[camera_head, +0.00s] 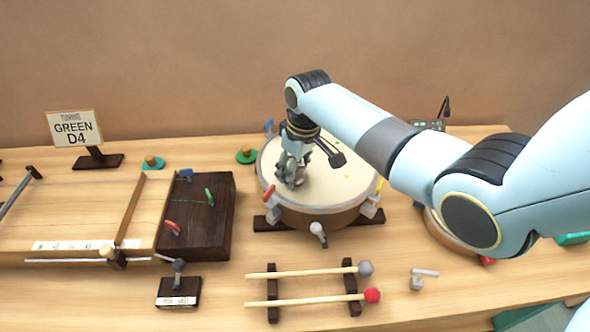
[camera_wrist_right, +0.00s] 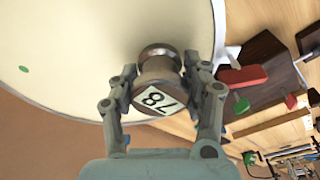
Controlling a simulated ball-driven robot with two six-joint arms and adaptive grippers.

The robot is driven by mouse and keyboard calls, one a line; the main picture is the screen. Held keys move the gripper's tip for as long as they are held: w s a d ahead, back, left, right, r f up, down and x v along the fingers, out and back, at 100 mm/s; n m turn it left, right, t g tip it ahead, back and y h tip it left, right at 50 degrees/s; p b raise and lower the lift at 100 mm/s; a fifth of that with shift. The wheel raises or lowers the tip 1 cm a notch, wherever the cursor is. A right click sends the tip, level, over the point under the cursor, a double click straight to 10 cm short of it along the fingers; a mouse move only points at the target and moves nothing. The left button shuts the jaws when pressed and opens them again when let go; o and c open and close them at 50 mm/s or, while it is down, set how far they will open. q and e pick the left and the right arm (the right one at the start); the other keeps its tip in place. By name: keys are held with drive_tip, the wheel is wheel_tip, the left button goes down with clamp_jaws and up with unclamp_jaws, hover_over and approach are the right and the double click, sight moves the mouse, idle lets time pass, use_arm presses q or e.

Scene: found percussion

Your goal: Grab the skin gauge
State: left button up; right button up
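The skin gauge (camera_wrist_right: 160,80) is a small brown-grey knob-like weight with a white label reading 78 in the right wrist view. It is at the pale drum skin (camera_wrist_right: 70,45). My right gripper (camera_wrist_right: 160,66) has one finger on each side of the gauge, and both fingertips appear to press against it. In the head view my right gripper (camera_head: 293,178) points down at the left part of the drum (camera_head: 335,185), and I cannot make the gauge out apart from the gripper there. My left gripper is not in view.
Left of the drum is a stringed wooden board (camera_head: 75,215) with a dark end block (camera_head: 215,225). Two mallets (camera_head: 310,273) lie on dark rests in front. A sign (camera_head: 75,128) reading GREEN D4 stands at the back left. Coloured clamps ring the drum.

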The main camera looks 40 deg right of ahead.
clamp_jaws()
